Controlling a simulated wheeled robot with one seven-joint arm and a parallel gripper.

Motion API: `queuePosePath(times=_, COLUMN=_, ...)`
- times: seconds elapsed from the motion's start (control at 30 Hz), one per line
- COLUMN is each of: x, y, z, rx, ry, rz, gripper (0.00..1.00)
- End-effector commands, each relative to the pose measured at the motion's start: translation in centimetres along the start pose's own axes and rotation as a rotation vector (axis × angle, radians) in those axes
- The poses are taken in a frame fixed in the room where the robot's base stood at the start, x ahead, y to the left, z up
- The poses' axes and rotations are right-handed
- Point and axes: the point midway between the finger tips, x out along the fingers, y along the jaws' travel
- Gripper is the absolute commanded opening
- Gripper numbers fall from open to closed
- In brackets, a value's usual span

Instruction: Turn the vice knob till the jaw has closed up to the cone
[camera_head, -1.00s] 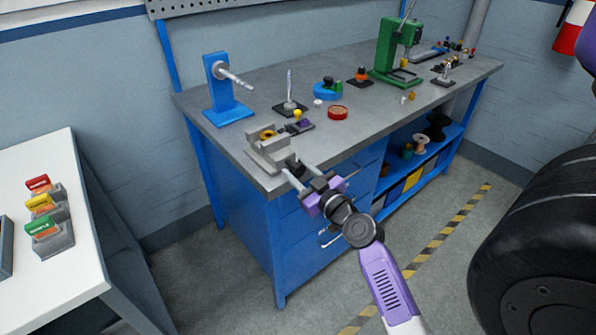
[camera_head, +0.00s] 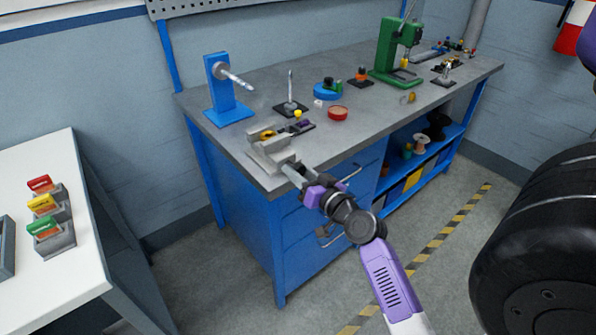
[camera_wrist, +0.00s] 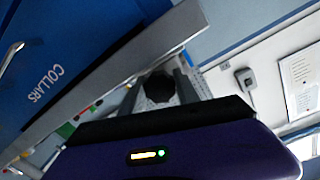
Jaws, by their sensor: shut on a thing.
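The grey vice (camera_head: 270,155) stands at the near left corner of the workbench. An orange-yellow round piece (camera_head: 266,134), which may be the cone, sits between its jaws; the gap at the jaw is too small to judge. My gripper (camera_head: 291,173) reaches the vice's front end from the lower right. In the wrist view the dark vice knob (camera_wrist: 160,87) lies between my two fingers, and my gripper (camera_wrist: 160,95) is shut on it. In the head view the knob is hidden by my fingers.
A small dark plate with a yellow-topped piece (camera_head: 297,114) stands just behind the vice. The bench's front edge runs below my gripper.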

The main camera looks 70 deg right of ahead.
Motion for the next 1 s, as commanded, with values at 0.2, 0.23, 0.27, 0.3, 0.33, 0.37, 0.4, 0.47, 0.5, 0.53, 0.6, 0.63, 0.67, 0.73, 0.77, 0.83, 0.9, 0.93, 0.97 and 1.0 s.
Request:
queuePosePath(times=0.2, x=-0.1, y=0.2, z=0.0, rx=0.020, ry=-0.001, rz=0.004, gripper=0.00)
queuePosePath(times=0.23, x=-0.1, y=0.2, z=0.0, rx=0.021, ry=-0.001, rz=0.004, gripper=0.00)
queuePosePath(times=0.27, x=-0.1, y=0.2, z=0.0, rx=0.021, ry=-0.001, rz=0.004, gripper=0.00)
queuePosePath(times=0.3, x=-0.1, y=0.2, z=0.0, rx=0.021, ry=-0.001, rz=0.004, gripper=0.00)
queuePosePath(times=0.33, x=-0.1, y=0.2, z=0.0, rx=0.020, ry=-0.001, rz=0.004, gripper=0.00)
queuePosePath(times=0.37, x=-0.1, y=0.2, z=0.0, rx=0.020, ry=-0.001, rz=0.004, gripper=0.00)
queuePosePath(times=0.4, x=-0.1, y=0.2, z=0.0, rx=0.020, ry=-0.001, rz=0.004, gripper=0.00)
queuePosePath(times=0.47, x=-0.1, y=0.3, z=0.0, rx=0.020, ry=-0.002, rz=0.004, gripper=0.00)
queuePosePath(times=0.5, x=-0.1, y=0.3, z=0.0, rx=0.020, ry=-0.002, rz=0.004, gripper=0.00)
queuePosePath(times=0.53, x=-0.1, y=0.3, z=0.0, rx=0.019, ry=-0.002, rz=0.004, gripper=0.43)
queuePosePath(times=0.6, x=-0.1, y=0.2, z=0.0, rx=0.019, ry=-0.002, rz=0.004, gripper=0.46)
queuePosePath(times=0.63, x=-0.1, y=0.2, z=0.0, rx=0.019, ry=-0.002, rz=0.004, gripper=0.46)
queuePosePath(times=0.67, x=-0.1, y=0.2, z=0.0, rx=0.019, ry=-0.002, rz=0.003, gripper=0.46)
queuePosePath(times=0.73, x=-0.1, y=0.2, z=0.0, rx=0.019, ry=-0.002, rz=0.002, gripper=0.46)
queuePosePath(times=0.77, x=-0.1, y=0.1, z=0.0, rx=0.019, ry=-0.002, rz=0.002, gripper=0.46)
queuePosePath(times=0.83, x=-0.1, y=0.1, z=0.0, rx=0.019, ry=-0.002, rz=0.002, gripper=0.46)
queuePosePath(times=0.9, x=-0.2, y=0.1, z=0.1, rx=0.019, ry=-0.002, rz=0.001, gripper=0.46)
queuePosePath(times=0.93, x=-0.4, y=0.1, z=0.1, rx=0.019, ry=-0.002, rz=0.002, gripper=0.46)
queuePosePath(times=0.97, x=-0.6, y=0.2, z=0.2, rx=0.019, ry=-0.003, rz=0.002, gripper=0.46)
queuePosePath(times=1.0, x=-1.1, y=0.2, z=0.2, rx=0.018, ry=-0.004, rz=0.002, gripper=0.46)
